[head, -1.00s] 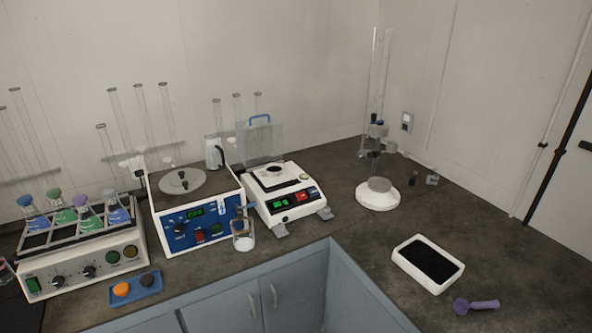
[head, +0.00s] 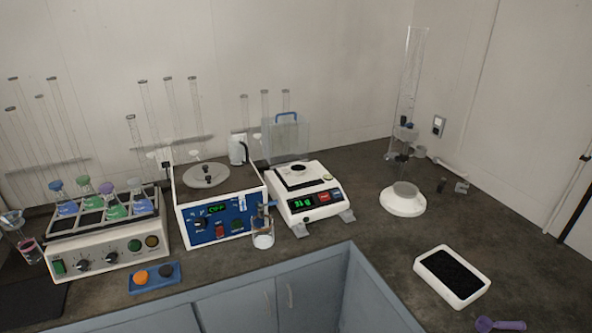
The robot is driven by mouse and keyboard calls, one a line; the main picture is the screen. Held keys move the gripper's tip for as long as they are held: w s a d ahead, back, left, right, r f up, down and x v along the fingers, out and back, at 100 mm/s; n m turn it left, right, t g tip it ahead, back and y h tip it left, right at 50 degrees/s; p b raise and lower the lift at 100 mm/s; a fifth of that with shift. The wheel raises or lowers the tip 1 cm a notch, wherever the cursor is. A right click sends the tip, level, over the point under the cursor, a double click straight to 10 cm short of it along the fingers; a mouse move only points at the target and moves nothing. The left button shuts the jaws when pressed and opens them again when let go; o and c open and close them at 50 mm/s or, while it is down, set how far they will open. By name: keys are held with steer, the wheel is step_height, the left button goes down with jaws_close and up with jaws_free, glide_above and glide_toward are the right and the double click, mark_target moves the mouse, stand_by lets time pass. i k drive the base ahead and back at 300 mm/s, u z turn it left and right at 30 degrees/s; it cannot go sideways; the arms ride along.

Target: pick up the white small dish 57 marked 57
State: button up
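I cannot make out any dish marked 57. No marking of that kind is readable at this size. A small whitish cup-like vessel (head: 263,240) stands at the front right corner of the blue-fronted machine (head: 219,214). A white rectangular tray with a dark inside (head: 481,293) lies on the right part of the counter. A round white base (head: 403,207) with a tall clear cylinder above it stands behind that tray. My gripper is not in view.
A balance with a green display (head: 306,207) stands right of the blue-fronted machine. A flask shaker (head: 110,252) and a blue two-button pad (head: 153,279) are at left. A purple-handled scoop (head: 500,325) lies at the front right. The counter between balance and tray is clear.

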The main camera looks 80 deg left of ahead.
mark_target(298, 169)
steer(key=u, duration=0.1)
steer(key=k, duration=1.3)
steer(key=u, duration=2.15)
steer(key=i, duration=0.4)
steer(key=u, duration=0.05)
